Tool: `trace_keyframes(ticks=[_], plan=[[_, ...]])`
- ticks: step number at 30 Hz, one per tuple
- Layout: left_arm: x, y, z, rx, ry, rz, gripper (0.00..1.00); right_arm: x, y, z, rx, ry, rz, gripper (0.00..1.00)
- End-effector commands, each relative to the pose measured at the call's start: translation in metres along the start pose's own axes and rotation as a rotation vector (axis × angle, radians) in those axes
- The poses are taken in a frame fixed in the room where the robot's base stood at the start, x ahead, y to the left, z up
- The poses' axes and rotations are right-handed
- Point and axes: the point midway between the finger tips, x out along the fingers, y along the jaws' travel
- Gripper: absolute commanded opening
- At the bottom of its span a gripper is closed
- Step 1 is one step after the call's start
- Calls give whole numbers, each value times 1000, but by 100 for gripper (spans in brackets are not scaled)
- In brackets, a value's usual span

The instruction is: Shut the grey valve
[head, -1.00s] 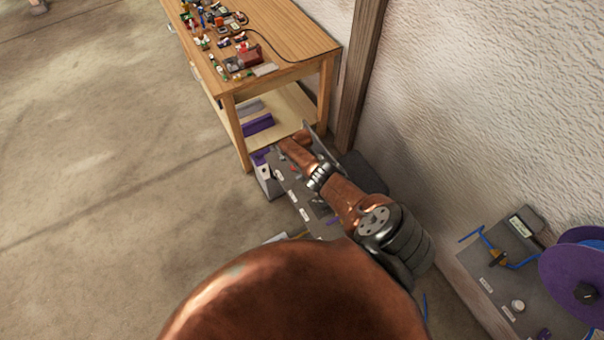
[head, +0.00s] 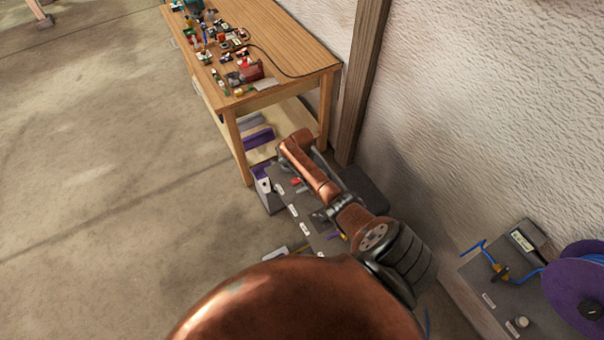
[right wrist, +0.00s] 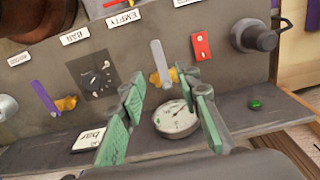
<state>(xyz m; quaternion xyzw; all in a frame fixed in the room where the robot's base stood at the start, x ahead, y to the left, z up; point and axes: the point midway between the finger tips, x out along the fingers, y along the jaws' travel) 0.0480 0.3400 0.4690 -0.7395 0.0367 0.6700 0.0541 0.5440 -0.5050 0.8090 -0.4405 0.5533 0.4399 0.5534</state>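The grey valve (right wrist: 158,62) shows in the right wrist view as a flat grey lever on a brass body, standing nearly upright and leaning slightly left at its top. It is on a dark grey panel (right wrist: 215,72). My right gripper (right wrist: 164,90) is open, with its green-padded fingers apart to the left and right below the lever. Nothing is between the pads in its grasp, and I see no contact with the lever. In the head view my copper arm reaches over the panel (head: 291,207) and hides part of it. My left gripper is not in view.
A round gauge (right wrist: 176,119) sits below the valve. A purple-lever valve (right wrist: 45,97), a black dial (right wrist: 98,75) and a red plate (right wrist: 201,47) are nearby. A wooden table (head: 290,50) with small parts stands beyond the panel; a purple spool (head: 570,285) is at right.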

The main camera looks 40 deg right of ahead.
Motion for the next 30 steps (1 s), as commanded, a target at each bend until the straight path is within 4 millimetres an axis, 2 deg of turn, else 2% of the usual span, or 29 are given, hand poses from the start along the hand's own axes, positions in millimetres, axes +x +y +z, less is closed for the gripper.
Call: trace_keyframes(ticks=[3,8,26,30], plan=[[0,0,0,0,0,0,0,-17,0,0,0,-1,0,30],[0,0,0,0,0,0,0,-29,1,0,1,0,1,30],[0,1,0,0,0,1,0,-31,1,0,0,0,2,30],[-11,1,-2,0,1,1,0,-43,0,0,0,0,1,30]])
